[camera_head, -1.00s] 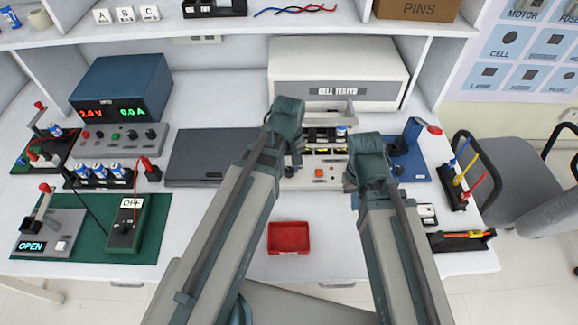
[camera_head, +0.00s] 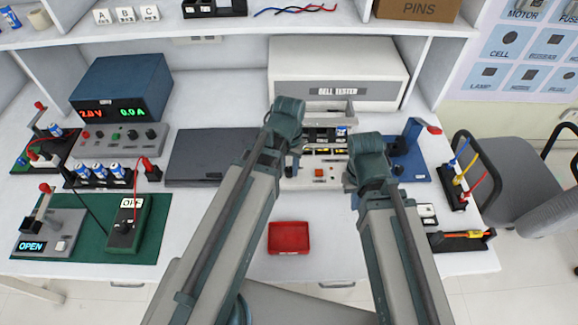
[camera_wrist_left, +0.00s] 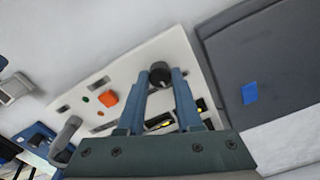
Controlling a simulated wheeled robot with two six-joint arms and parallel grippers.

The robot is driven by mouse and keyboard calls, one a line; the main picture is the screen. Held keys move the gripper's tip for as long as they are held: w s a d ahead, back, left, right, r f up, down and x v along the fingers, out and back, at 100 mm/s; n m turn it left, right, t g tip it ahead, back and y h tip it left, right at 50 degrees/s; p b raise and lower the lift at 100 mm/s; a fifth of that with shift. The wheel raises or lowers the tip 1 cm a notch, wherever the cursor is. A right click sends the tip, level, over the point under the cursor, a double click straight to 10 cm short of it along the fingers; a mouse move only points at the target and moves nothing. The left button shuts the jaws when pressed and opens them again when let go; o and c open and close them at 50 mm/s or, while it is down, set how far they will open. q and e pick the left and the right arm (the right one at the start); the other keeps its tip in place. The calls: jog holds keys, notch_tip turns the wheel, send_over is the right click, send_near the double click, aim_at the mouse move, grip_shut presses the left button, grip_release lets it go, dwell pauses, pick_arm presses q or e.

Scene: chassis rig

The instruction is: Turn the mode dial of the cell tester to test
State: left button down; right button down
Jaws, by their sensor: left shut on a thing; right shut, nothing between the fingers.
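The cell tester's label shows on a white box (camera_head: 338,92) at the back. In front of it lies its pale panel (camera_head: 325,184), with an orange button (camera_head: 319,172). The left wrist view shows the panel (camera_wrist_left: 140,62) with the orange button (camera_wrist_left: 108,98) and the black mode dial (camera_wrist_left: 160,73). My left gripper (camera_wrist_left: 162,76) is shut on the dial, one blue finger on each side. The dial's markings cannot be read. In the head view my left gripper (camera_head: 291,163) is at the panel's left end. My right gripper, mostly hidden under its wrist (camera_head: 368,160), is shut and empty right of the panel.
A dark grey flat pad (camera_head: 212,155) lies left of the panel. A red tray (camera_head: 288,238) stands in front on clear white table. A blue fixture (camera_head: 408,150) stands close to my right wrist. The power supply (camera_head: 122,88) is at the back left.

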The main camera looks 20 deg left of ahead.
aim_at(289, 170)
pick_arm(q)
jog(key=shift+m, duration=0.4)
jog(key=c, duration=0.6)
grip_release()
jog(key=shift+r, duration=0.1)
pick_arm(e)
jog(key=shift+r, duration=0.1)
pick_arm(q)
notch_tip(289, 170, up, 14)
jog(key=p, duration=1.3)
jog(key=shift+f+p, duration=0.2)
jog(key=shift+p, duration=0.2)
pick_arm(e)
notch_tip(289, 170, up, 14)
jog(key=shift+f, duration=0.25)
pick_arm(q)
jog(key=shift+m+y, duration=0.6)
jog(key=shift+m, duration=0.1)
jog(key=s+d, duration=0.4)
jog(key=d, duration=0.1)
jog(key=s+d, duration=0.3)
jog(key=shift+d, duration=0.2)
